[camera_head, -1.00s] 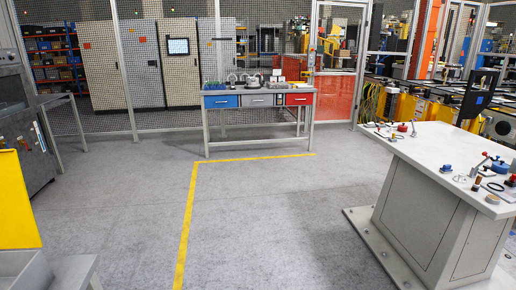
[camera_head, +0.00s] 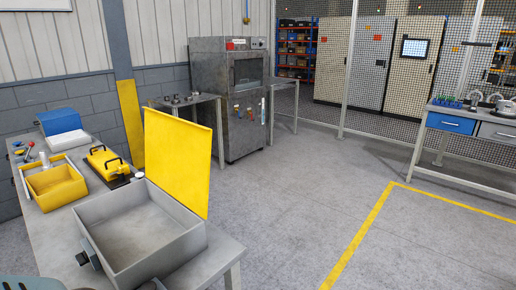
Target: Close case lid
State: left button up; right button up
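The grey case (camera_head: 125,240) stands open on a table at the lower left, and its inside looks empty. Its yellow lid (camera_head: 178,160) stands up, tilted slightly back, along the case's far right side. A black fitting (camera_head: 88,252) sits on the near left wall of the case. Neither gripper can be made out. Only small dark shapes, too cut off to identify, show at the bottom edge.
On the same table (camera_head: 215,262) are a smaller yellow box (camera_head: 55,185), a yellow part with black handles (camera_head: 106,162) and a blue-and-white box (camera_head: 62,130). A grey machine (camera_head: 228,100) stands behind. The floor to the right is clear.

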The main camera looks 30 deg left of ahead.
aim_at(178, 150)
jog(key=i+l+u, duration=0.1)
jog(key=i+u, duration=0.15)
jog(key=u, duration=0.15)
jog(key=i+l+u, duration=0.15)
jog(key=u, duration=0.25)
jog(key=i+l+u, duration=0.5)
jog(key=u, duration=0.3)
jog(key=i+l+u, duration=0.1)
jog(key=l+u, duration=0.3)
jog(key=i+l+u, duration=0.1)
jog(key=l+u, duration=0.3)
jog(key=i+l+u, duration=0.1)
jog(key=l+u, duration=0.7)
jog(key=l, duration=0.35)
